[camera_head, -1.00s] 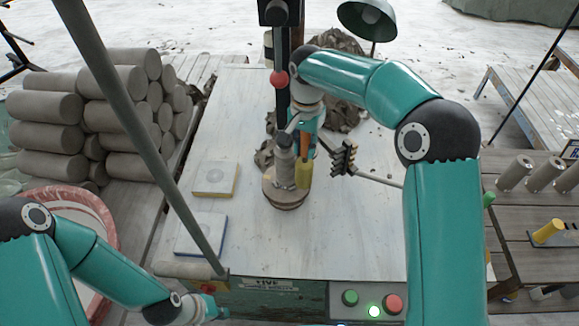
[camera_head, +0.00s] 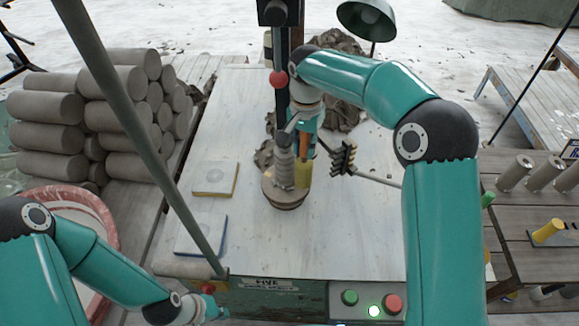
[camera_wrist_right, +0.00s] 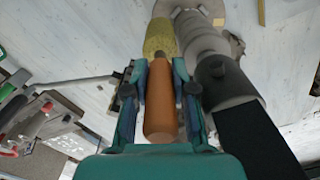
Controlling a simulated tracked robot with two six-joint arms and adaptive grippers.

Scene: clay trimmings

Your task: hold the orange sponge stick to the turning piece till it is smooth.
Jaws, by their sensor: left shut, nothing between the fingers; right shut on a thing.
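The orange sponge stick, with an orange handle (camera_wrist_right: 160,105) and a yellow sponge end (camera_wrist_right: 160,38), is held in my right gripper (camera_wrist_right: 160,78), which is shut on the handle. The sponge (camera_head: 303,174) also shows in the head view, at the right side of the grey clay piece (camera_head: 283,168). The piece stands upright with a stepped outline on a round wheel head (camera_head: 284,200). In the right wrist view the piece (camera_wrist_right: 203,45) lies right beside the sponge; whether they touch is unclear. My left gripper (camera_head: 213,304) is shut and empty at the lower left.
A dark toothed tool (camera_head: 343,158) on a rod is close right of the piece. Two pads (camera_head: 214,178) lie on the left of the pale table. A control box with buttons (camera_head: 373,303) is at the front. Stacked clay cylinders (camera_head: 48,138) stand left. The table's front middle is clear.

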